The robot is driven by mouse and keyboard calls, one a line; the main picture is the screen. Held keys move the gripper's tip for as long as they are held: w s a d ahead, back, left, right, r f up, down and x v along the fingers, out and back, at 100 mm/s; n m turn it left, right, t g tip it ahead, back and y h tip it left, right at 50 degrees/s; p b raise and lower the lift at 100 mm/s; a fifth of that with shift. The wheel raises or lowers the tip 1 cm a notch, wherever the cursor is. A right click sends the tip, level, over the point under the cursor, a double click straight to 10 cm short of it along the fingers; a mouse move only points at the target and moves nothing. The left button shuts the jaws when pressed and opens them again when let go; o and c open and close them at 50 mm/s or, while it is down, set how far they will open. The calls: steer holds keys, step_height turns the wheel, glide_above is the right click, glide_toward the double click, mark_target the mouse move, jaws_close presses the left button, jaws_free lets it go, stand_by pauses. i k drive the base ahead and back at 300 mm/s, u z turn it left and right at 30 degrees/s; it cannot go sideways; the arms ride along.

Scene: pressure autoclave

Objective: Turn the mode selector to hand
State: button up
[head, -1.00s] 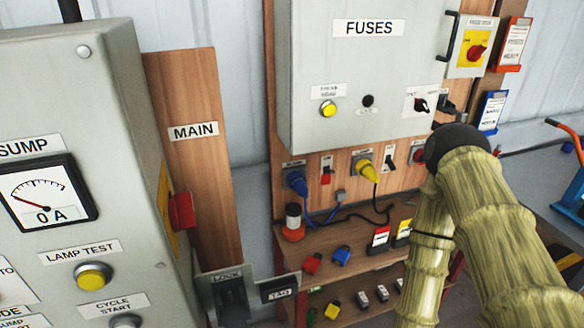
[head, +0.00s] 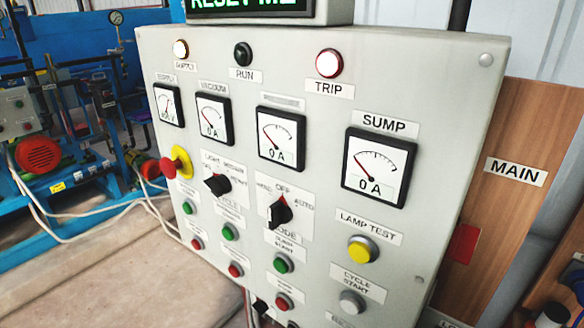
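The mode selector (head: 281,212) is a black rotary knob with a red mark, on a white plate low in the middle of the grey control panel (head: 400,90). Its plate reads OFF at the top and AUTO at the right; the left word is small and looks like HAND. A partly covered label below it ends in "ODE". The knob's red mark points up, about towards OFF. My gripper is not in view, and nothing touches the knob.
A second black selector (head: 217,184) and a red emergency button on yellow (head: 173,167) sit to the left. Gauges line the row above, push buttons the rows below. A wooden board marked MAIN (head: 515,170) stands at the right.

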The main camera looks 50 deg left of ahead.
mark_target(279, 213)
steer(key=z, duration=1.7)
steer(key=k, duration=1.65)
steer(key=u, duration=1.7)
